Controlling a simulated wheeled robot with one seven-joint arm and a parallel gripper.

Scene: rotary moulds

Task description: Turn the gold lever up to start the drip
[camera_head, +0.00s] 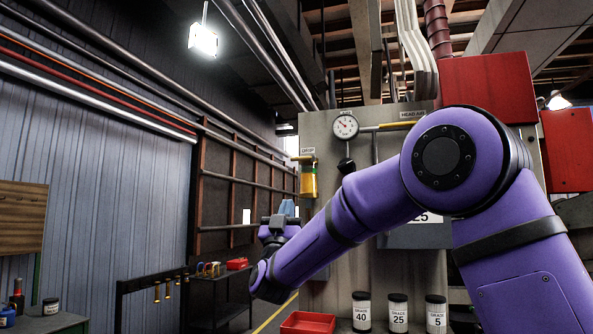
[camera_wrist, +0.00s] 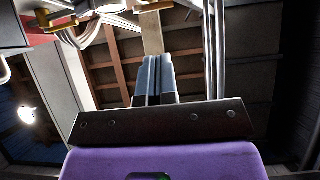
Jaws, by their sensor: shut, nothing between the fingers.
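A drip oiler (camera_head: 308,182) with a yellow cup hangs on the grey machine panel under a DRIP label (camera_head: 307,151). A small gold part shows at its top; I cannot make out the lever's angle. My gripper (camera_head: 288,208) is to the left of the oiler and a little lower, pointing up, apart from it in the picture. In the wrist view the blue-grey fingers (camera_wrist: 154,78) are together with nothing between them. Gold pieces (camera_wrist: 68,38) show at the top left of that view; I cannot tell which is the lever.
A pressure gauge (camera_head: 345,125) and a black knob (camera_head: 346,166) are right of the oiler. My purple arm crosses in front of the panel. Below stand grade jars (camera_head: 398,313) and a red tray (camera_head: 308,323). A rack with hanging gold tools (camera_head: 168,288) is at left.

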